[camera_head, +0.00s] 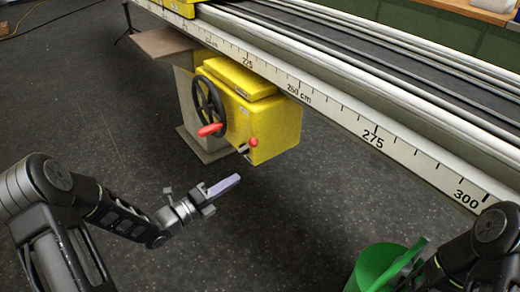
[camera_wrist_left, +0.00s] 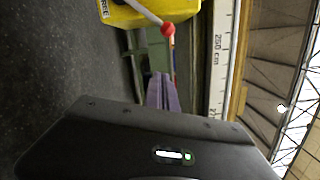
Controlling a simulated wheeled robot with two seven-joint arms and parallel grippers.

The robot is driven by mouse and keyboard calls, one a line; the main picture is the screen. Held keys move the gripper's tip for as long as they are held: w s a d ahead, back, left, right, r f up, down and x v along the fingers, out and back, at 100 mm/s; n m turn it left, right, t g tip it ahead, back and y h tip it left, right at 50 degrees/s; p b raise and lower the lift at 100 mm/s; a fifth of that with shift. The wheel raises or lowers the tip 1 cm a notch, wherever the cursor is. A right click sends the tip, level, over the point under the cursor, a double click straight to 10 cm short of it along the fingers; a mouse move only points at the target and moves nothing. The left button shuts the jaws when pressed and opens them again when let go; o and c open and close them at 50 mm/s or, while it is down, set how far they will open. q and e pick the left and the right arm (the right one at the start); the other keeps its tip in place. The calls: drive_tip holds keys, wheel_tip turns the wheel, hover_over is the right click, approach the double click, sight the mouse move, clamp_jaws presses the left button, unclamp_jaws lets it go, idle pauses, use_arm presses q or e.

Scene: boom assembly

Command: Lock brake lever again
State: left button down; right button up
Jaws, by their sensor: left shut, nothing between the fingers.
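The brake lever looks to be the short rod with a red ball knob (camera_head: 253,142) on the front of the yellow box (camera_head: 268,125). In the left wrist view, its pale rod and red knob (camera_wrist_left: 168,28) stick out from the yellow housing (camera_wrist_left: 140,10), beside a partly readable label. My left gripper (camera_head: 238,178) has purple fingers, shut and empty, in front of and below the lever, apart from it. In the left wrist view the fingers (camera_wrist_left: 162,90) point toward the knob.
A black handwheel (camera_head: 208,105) with a red handle sits left of the lever on the yellow box. The long rail with a centimetre scale (camera_head: 350,118) runs above and right. A green round object (camera_head: 375,268) is at the lower right. The dark floor between is clear.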

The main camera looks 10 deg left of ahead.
sight(247, 147)
use_arm(q)
drive_tip(key=shift+s+a, duration=0.1)
drive_tip(key=w+d+r+b, duration=0.1)
drive_tip(key=w+d, duration=0.2)
drive_tip(key=w, duration=0.8)
drive_tip(key=shift+r+b, duration=0.3)
drive_tip(key=shift+b, duration=0.05)
drive_tip(key=shift+r, duration=0.1)
